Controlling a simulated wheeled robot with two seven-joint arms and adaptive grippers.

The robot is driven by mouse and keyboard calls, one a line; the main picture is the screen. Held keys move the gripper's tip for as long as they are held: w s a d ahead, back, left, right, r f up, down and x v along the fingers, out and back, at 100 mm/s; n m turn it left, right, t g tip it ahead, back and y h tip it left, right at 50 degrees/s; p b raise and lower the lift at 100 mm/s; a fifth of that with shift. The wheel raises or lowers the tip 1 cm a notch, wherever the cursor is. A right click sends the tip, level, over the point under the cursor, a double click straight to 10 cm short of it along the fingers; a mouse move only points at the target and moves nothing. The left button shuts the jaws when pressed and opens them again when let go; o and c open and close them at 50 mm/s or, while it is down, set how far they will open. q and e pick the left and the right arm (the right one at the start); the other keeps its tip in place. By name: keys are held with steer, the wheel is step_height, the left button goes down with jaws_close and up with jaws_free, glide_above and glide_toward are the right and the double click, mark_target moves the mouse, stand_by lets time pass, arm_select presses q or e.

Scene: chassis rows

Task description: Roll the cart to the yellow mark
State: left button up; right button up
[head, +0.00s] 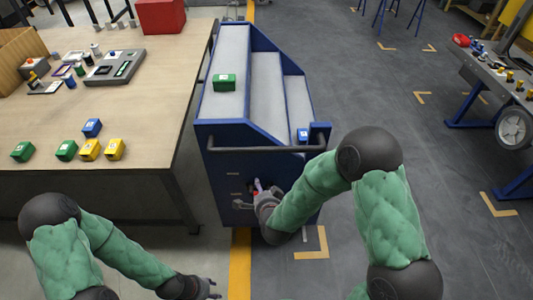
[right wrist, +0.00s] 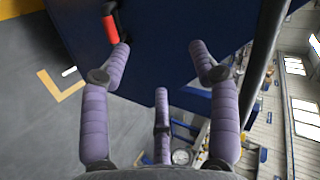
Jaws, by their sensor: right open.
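The blue cart (head: 223,135) has stepped grey shelves and stands beside the wooden table. Its dark handle bar (head: 250,149) runs across the near end; a dark bar also shows in the right wrist view (right wrist: 262,70). My right gripper (head: 258,190) is open by the cart's near panel, below the bar. In the right wrist view its purple fingers are apart, with a red-and-black part (right wrist: 110,28) by the left fingertip; contact is unclear. My left gripper (head: 214,289) appears open and empty, low in the view. Yellow corner marks (head: 318,252) lie on the floor, one near the cart.
A green box (head: 224,82) and a blue box (head: 303,135) are on the cart. The table (head: 160,105) on the left holds several small boxes. A yellow line (head: 240,265) runs along the floor. Floor to the right is clear up to a blue-legged bench (head: 465,110).

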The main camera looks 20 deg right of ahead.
mark_target(266, 151)
step_height(266, 151, up, 9)
steer(key=w+d+m+t+h, duration=0.1)
steer(key=d+m+t+h, duration=0.15)
steer(key=m, duration=0.35)
steer(key=shift+t+h, duration=0.35)
steer(key=shift+t, duration=0.1)
steer(key=shift+b+x, duration=1.7)
steer(key=shift+x, duration=3.75)
steer(key=shift+a, duration=0.2)
jaws_close()
